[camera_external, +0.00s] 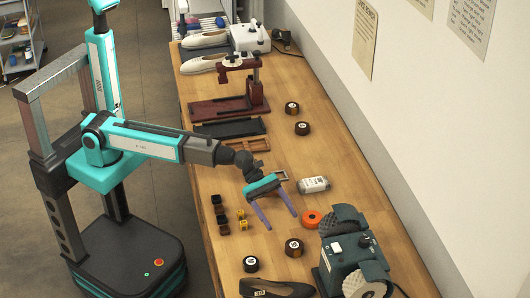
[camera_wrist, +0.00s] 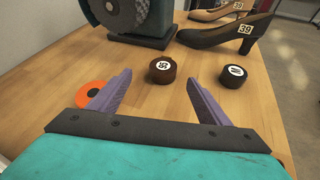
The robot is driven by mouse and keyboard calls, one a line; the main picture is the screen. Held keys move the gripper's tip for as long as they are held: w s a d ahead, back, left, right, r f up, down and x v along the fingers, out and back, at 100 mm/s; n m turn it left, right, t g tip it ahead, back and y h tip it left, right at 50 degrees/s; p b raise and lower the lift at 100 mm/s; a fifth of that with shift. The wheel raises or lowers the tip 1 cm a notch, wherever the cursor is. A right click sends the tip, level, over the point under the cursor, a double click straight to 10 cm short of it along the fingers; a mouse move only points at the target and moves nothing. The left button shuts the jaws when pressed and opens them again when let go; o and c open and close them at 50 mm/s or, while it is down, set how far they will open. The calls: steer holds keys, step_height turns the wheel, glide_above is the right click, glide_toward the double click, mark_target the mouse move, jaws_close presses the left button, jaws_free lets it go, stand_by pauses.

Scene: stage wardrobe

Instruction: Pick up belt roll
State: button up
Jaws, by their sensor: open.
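Dark round rolls with pale labels lie flat on the bench, and I cannot tell for sure which is the belt roll. A brown one (camera_external: 294,247) lies just beyond my gripper's tips; it shows between the fingers in the wrist view (camera_wrist: 162,73). A blacker one (camera_external: 250,264) lies to its left, and right of it in the wrist view (camera_wrist: 233,76). Two more (camera_external: 292,108) (camera_external: 302,128) lie farther up the bench. My gripper (camera_external: 281,220) is open and empty, its purple fingers spread. It also shows in the wrist view (camera_wrist: 162,88).
An orange ring (camera_external: 311,219) lies right of my gripper. A green machine with wheels (camera_external: 345,250) stands at the right front, with a dark shoe (camera_external: 277,288) nearby. Small dark and yellow blocks (camera_external: 222,218) sit left of my gripper. A pale labelled cylinder (camera_external: 313,184) lies behind it.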

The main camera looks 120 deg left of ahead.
mark_target(291, 241)
steer(key=shift+s+a+r+n+h, duration=0.15)
steer(key=shift+s+a+n+h, duration=0.3)
steer(key=shift+s+a, duration=0.35)
steer(key=shift+s+d, duration=0.1)
steer(key=p+x, duration=0.1)
steer(key=x, duration=0.7)
steer(key=shift+d, duration=0.2)
steer(key=shift+w+f, duration=0.25)
steer(key=shift+w, duration=0.05)
steer(key=shift+p+x, duration=0.85)
steer(key=shift+x, duration=1.65)
steer(key=shift+s+d+f, duration=0.15)
steer(key=shift+s+f, duration=0.05)
